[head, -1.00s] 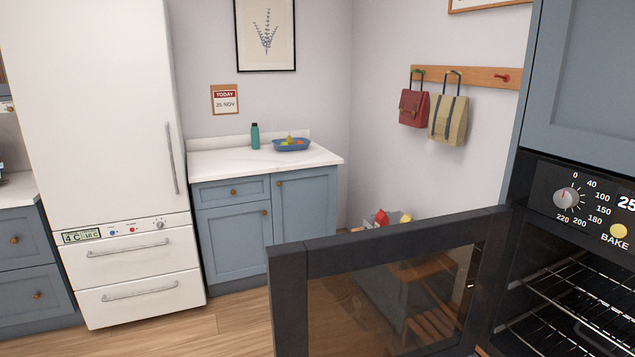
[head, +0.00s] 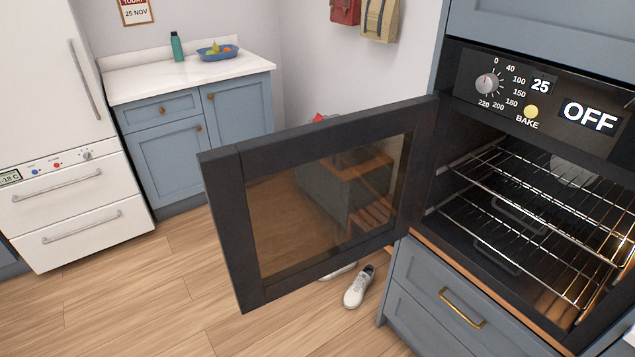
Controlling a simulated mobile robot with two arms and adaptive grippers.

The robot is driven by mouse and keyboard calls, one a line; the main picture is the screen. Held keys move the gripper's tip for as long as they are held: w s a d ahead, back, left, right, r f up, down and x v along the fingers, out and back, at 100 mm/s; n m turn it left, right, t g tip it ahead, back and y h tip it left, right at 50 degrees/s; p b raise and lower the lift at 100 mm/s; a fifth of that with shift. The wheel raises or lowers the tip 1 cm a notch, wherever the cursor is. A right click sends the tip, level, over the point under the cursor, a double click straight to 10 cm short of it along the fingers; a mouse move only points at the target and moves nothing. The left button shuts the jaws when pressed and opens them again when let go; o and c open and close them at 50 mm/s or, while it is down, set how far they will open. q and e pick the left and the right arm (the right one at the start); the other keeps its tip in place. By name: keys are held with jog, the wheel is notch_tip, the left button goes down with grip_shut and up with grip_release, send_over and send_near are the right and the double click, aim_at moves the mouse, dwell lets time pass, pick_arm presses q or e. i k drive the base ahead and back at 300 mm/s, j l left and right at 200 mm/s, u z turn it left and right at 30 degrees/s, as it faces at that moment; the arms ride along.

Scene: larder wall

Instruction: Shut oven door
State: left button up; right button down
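The oven door (head: 222,232) is black-framed with a see-through glass pane. It stands wide open, swung out to the left and hinged at the left side of the oven opening. The oven (head: 532,205) is built into a blue cabinet at the right, with wire racks inside. Its control panel (head: 545,97) has a knob and reads 25 and OFF. Neither of my grippers shows in the head view.
A blue drawer (head: 440,305) with a brass handle is below the oven. White shoes (head: 358,287) lie on the floor behind the door. A wooden bench (head: 372,172) shows through the glass. The wooden floor (head: 150,290) at the left is clear.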

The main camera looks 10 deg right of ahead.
aim_at(292, 208)
jog(key=z, duration=0.4)
jog(key=i+j+z, duration=0.1)
jog(key=z, duration=0.3)
jog(key=j+z, duration=0.2)
jog(key=z, duration=0.25)
jog(key=j+z, duration=0.1)
jog(key=z, duration=0.3)
jog(key=j+z, duration=0.2)
jog(key=j, duration=0.25)
jog(key=j+z, duration=0.2)
jog(key=j, duration=0.25)
jog(key=k+j+z, duration=0.1)
jog(key=j+z, duration=0.15)
jog(key=j, duration=0.2)
jog(key=k+j+z, duration=0.2)
jog(key=j, duration=0.2)
jog(key=j+z, duration=0.2)
jog(key=j, duration=0.25)
